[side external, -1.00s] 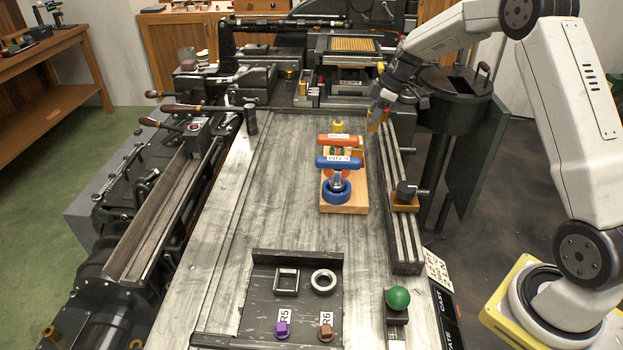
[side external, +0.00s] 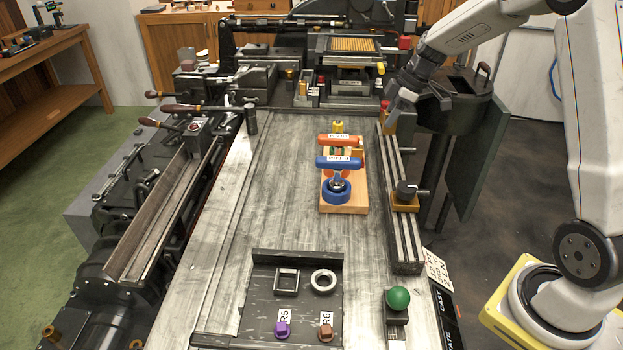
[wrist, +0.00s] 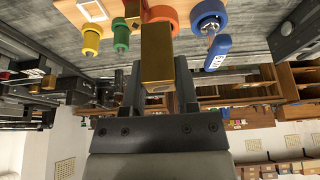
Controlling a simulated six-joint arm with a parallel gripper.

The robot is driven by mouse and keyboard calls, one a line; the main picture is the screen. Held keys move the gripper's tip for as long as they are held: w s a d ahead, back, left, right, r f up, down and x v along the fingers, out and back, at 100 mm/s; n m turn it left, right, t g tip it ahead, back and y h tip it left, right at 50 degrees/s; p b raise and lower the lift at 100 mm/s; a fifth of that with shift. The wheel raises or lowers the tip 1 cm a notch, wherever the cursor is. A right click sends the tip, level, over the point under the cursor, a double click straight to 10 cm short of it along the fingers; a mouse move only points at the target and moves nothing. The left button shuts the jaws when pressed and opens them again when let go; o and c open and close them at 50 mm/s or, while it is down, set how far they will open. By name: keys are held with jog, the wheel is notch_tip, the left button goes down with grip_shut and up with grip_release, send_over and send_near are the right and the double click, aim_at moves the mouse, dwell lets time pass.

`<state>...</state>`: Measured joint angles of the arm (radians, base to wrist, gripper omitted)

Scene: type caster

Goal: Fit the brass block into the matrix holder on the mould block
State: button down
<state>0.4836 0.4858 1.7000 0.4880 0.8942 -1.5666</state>
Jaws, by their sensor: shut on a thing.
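My gripper (wrist: 158,72) is shut on a brass block (wrist: 157,48), whose long gold body stands out past the fingertips in the wrist view. In the side view my gripper (side external: 397,108) and the brass block (side external: 391,122) are near the top end of the grooved rail, right of the wooden stand. I cannot tell whether the block touches the rail. The dark machine assembly with a white label (side external: 350,84) stands at the back, under a gold grid plate. I cannot clearly make out which part is the mould block or the matrix holder.
A wooden stand (side external: 344,207) carries orange- and blue-handled tools. The grooved rail (side external: 397,238) has a clamp on it. A dark tray (side external: 297,305) with a square frame and a ring lies in front. A dark pot (side external: 455,90) stands behind my wrist. The table's left-middle is clear.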

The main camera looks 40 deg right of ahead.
dwell(0.4)
jog(key=shift+r, duration=0.65)
notch_tip(320, 180, up, 4)
jog(key=shift+f, duration=0.1)
jog(key=a+n+g+y, duration=0.15)
jog(key=a+n, duration=0.35)
jog(key=a, duration=0.7)
jog(key=s+a+n+g+h, duration=0.15)
jog(key=s+a+n, duration=0.25)
jog(key=a, duration=0.6)
jog(key=s+a+n+g+y, duration=0.15)
jog(key=s+a+n, duration=0.3)
jog(key=a, duration=0.45)
jog(key=s+a+n+g+h, duration=0.25)
jog(key=a+n, duration=0.25)
jog(key=a, duration=0.5)
notch_tip(320, 180, down, 6)
jog(key=y, duration=0.1)
jog(key=shift+s+f+t, duration=0.25)
jog(key=shift+s+t, duration=0.05)
jog(key=shift+s, duration=0.1)
jog(key=shift+d+f+m, duration=0.1)
jog(key=shift+f+m, duration=0.1)
jog(key=shift+m, duration=0.05)
